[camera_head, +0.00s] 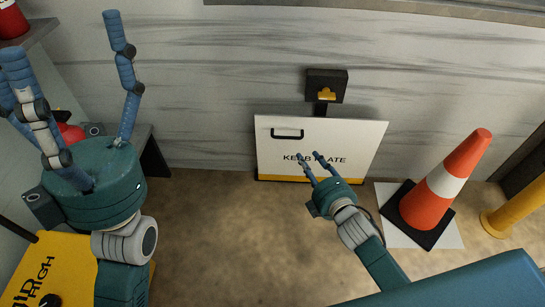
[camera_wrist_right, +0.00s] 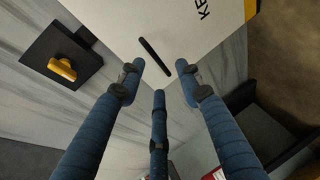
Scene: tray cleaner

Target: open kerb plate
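The kerb plate (camera_head: 350,140) is a white panel with a yellow bottom strip, standing against the wall in the head view. Its black bar handle (camera_head: 287,133) is near the upper left; the handle also shows in the wrist view (camera_wrist_right: 154,56). A black block with a yellow knob (camera_head: 327,95) sits just above the plate's top edge. My right gripper (camera_head: 309,156) is in front of the plate, fingers pointing at it below the handle. In the wrist view its three fingers (camera_wrist_right: 160,75) are spread, empty and apart from the handle. My left gripper (camera_head: 65,55) is raised at the left, fingers spread and empty.
An orange and white cone (camera_head: 447,183) on a black base stands right of the plate. A yellow post (camera_head: 515,207) is at the far right. A yellow lettered object (camera_head: 50,265) lies at lower left. The brown floor (camera_head: 220,235) before the plate is clear.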

